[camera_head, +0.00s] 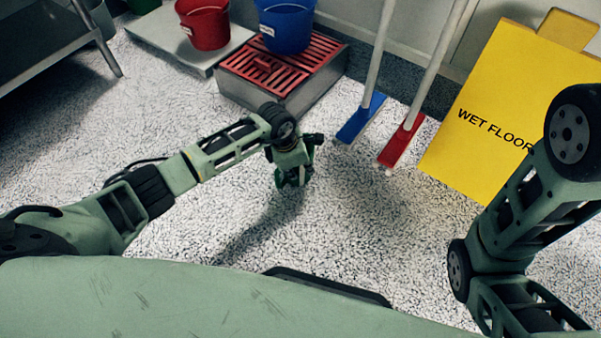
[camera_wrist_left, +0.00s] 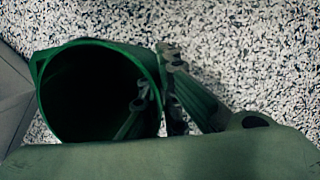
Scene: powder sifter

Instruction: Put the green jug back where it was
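The green jug (camera_wrist_left: 58,100) shows in the left wrist view with its round dark mouth towards the camera. My left gripper (camera_wrist_left: 157,76) is at the right side of its rim, with one finger inside the mouth and the other outside. It appears closed on the jug's wall; the exact contact is dark. In the head view my left gripper (camera_head: 293,174) points down over the speckled floor near the middle. A small dark green shape at its lower end is hard to tell from the fingers. My right arm is at the right; its gripper is out of view.
A red bucket (camera_head: 207,24) stands on a pale platform (camera_head: 160,38). A blue bucket (camera_head: 288,22) stands on a box with a red grate (camera_head: 270,65). A metal table (camera_head: 40,35) stands left.

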